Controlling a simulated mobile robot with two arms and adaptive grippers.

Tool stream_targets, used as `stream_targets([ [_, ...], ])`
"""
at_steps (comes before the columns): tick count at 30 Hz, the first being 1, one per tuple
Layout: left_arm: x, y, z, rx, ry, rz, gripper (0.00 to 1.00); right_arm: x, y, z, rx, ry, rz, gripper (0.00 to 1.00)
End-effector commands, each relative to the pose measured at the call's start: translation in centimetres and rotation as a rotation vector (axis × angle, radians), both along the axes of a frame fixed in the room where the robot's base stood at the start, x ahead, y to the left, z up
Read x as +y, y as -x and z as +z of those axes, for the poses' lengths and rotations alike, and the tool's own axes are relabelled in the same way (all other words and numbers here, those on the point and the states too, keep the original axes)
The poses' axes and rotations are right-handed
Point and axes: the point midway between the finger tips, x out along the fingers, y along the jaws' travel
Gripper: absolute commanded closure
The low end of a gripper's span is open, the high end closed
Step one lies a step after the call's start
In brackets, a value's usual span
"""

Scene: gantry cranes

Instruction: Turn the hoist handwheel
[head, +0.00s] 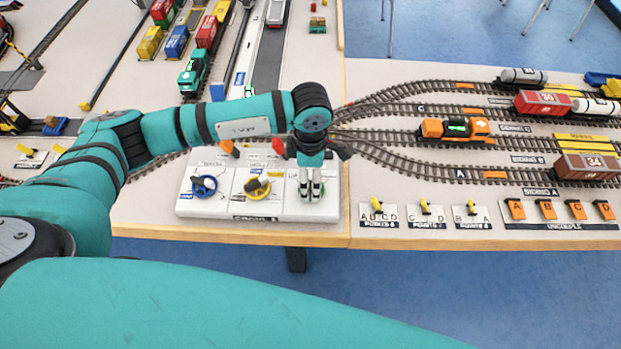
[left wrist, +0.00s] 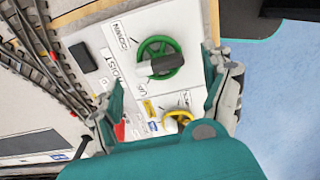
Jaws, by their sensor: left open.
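My left gripper (head: 311,194) points down over the right end of the white control panel (head: 222,212). In the left wrist view its open fingers (left wrist: 166,98) stand to either side, with the green wheel beyond them and nothing held. My right gripper is not in view.
A blue handwheel (head: 204,186) and a yellow handwheel (head: 257,188) stand on the same panel, left of my gripper. A red lever knob (head: 278,146) and an orange one (head: 229,147) are behind. Tracks with wagons and small yellow switches (head: 426,207) lie to the right.

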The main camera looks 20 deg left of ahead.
Motion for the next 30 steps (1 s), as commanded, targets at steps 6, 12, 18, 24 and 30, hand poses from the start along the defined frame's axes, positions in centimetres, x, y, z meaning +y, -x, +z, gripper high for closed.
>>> stream_targets([
  [6, 0.0, -0.1, 5.0, -0.005, 0.000, -0.001, 0.17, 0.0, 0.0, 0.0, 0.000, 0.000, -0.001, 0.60],
  [12, 0.0, -0.1, 8.2, -0.003, 0.000, 0.001, 0.17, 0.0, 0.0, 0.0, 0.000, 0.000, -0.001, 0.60],
  [18, 0.0, 0.0, 9.4, -0.001, -0.001, 0.000, 0.17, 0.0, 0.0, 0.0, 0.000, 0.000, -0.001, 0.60],
  [24, 0.0, 0.0, 9.4, 0.000, 0.000, 0.000, 0.17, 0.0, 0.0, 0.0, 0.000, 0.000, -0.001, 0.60],
  [30, 0.1, -0.3, 9.7, -0.002, -0.001, 0.047, 0.38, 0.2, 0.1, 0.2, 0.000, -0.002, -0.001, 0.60],
])
